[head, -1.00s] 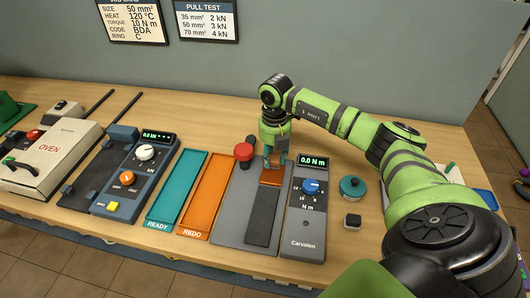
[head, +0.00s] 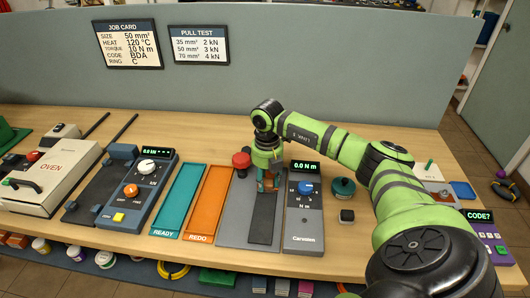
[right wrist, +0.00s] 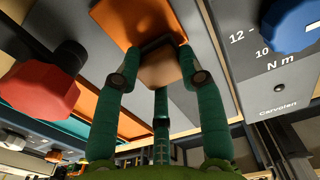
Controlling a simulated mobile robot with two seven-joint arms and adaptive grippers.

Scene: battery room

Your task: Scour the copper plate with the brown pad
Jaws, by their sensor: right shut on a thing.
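The copper plate (right wrist: 130,18) shows as a flat orange-brown piece at the top of the right wrist view. It lies on the grey bed (head: 232,212) of the torque unit; in the head view my gripper mostly hides it. My right gripper (head: 268,183) points down over it, its green fingers shut on a brown pad (right wrist: 162,70). The pad is a small tan-brown block with a dark upper edge, held at or just above the plate; whether they touch is unclear. My left gripper is not in view.
A dark strip (head: 263,218) runs along the bed towards the front. A red knob (head: 241,160) stands close left of my gripper, and the torque meter (head: 303,226) close right. Orange REDO (head: 208,202) and teal READY (head: 180,200) trays lie further left.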

